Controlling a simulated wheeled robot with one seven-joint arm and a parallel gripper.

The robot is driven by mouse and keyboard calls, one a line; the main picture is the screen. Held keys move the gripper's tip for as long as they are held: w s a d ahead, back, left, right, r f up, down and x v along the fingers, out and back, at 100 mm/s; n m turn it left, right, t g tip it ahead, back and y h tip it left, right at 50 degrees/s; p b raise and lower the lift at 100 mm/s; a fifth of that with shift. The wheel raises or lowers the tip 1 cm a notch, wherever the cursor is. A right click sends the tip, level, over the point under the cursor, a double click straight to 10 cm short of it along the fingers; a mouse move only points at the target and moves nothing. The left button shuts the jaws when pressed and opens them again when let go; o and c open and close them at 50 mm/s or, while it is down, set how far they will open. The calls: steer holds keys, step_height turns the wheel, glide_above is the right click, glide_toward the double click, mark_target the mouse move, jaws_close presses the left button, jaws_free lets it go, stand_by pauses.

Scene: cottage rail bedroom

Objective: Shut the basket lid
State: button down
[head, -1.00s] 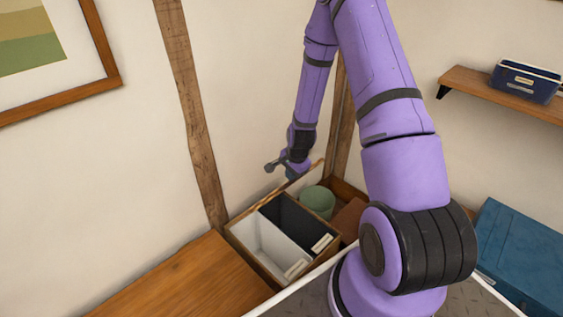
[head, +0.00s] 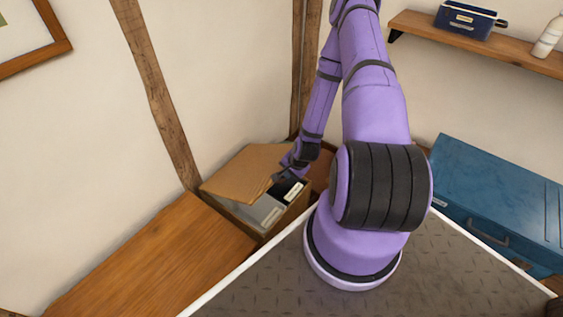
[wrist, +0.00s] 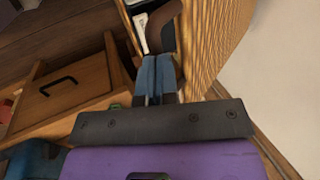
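The basket (head: 284,222) stands in the corner beside the wooden surface. Its tan lid (head: 245,172) is tilted down over the back and left part of the opening. The front stays uncovered, showing a grey bin (head: 262,211) and a dark bin (head: 286,190). My gripper (head: 281,176) is at the lid's right edge, above the opening. In the wrist view, my gripper's blue fingers (wrist: 156,78) are together, with the ribbed lid (wrist: 218,45) close on their right. A dark brown piece lies just beyond the fingertips; I cannot tell whether they touch it.
A wooden bench top (head: 150,260) adjoins the basket at left. A blue chest (head: 500,205) stands at right. A wall shelf (head: 480,45) holds a navy box (head: 466,20) and a white bottle (head: 549,35). Wall and timber posts stand close behind the basket.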

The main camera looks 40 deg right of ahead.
steer(key=s+f, duration=0.3)
steer(key=f, duration=0.9)
steer(key=s+d+f+t, duration=0.1)
steer(key=s+f, duration=0.2)
steer(key=f, duration=0.9)
steer(key=shift+s, duration=0.3)
steer(key=shift+f, duration=0.1)
